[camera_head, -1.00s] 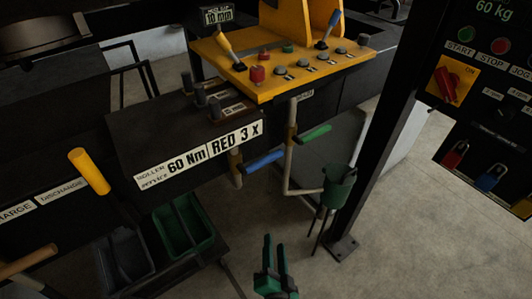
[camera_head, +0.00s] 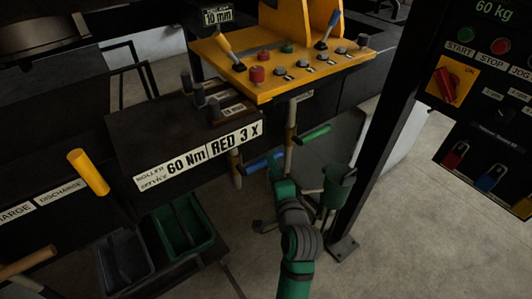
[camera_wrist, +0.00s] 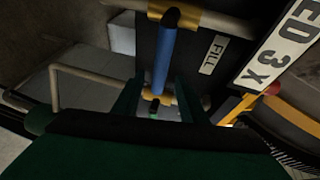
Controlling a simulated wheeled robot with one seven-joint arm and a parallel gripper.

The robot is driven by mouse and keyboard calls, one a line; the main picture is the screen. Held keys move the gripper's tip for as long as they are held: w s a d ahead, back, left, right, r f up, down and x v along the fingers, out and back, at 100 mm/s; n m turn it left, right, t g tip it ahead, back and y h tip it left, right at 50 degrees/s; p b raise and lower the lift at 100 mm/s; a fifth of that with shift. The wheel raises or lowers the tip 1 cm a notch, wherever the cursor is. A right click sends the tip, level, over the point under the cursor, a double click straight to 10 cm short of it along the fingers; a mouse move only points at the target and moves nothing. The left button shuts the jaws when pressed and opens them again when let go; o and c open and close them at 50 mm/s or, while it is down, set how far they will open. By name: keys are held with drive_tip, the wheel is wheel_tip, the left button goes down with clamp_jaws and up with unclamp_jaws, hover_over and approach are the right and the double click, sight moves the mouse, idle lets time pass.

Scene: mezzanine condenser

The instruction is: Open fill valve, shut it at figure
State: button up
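A blue lever handle (camera_head: 263,161) sits on a pipe below the yellow console, and it also shows in the wrist view (camera_wrist: 164,62). A FILL label (camera_wrist: 213,55) is beside it in the wrist view. A green lever handle (camera_head: 314,133) is on the neighbouring pipe. My gripper (camera_wrist: 157,86) is open, with the blue lever in line between its two fingers; I cannot tell whether they touch it. In the head view my gripper (camera_head: 277,168) is at the right end of the blue lever. The panel at top right reads 60 kg (camera_head: 495,10).
A green funnel-like cup (camera_head: 338,187) on legs stands right of my arm, close to a dark post (camera_head: 375,160). Green (camera_head: 184,226) and dark bins (camera_head: 124,262) are at lower left. The yellow console (camera_head: 262,82) overhangs the valves. Floor at lower right is clear.

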drive_tip(key=x, duration=0.9)
drive_tip(key=shift+w+a, duration=0.1)
drive_tip(key=shift+w, duration=0.05)
clamp_jaws()
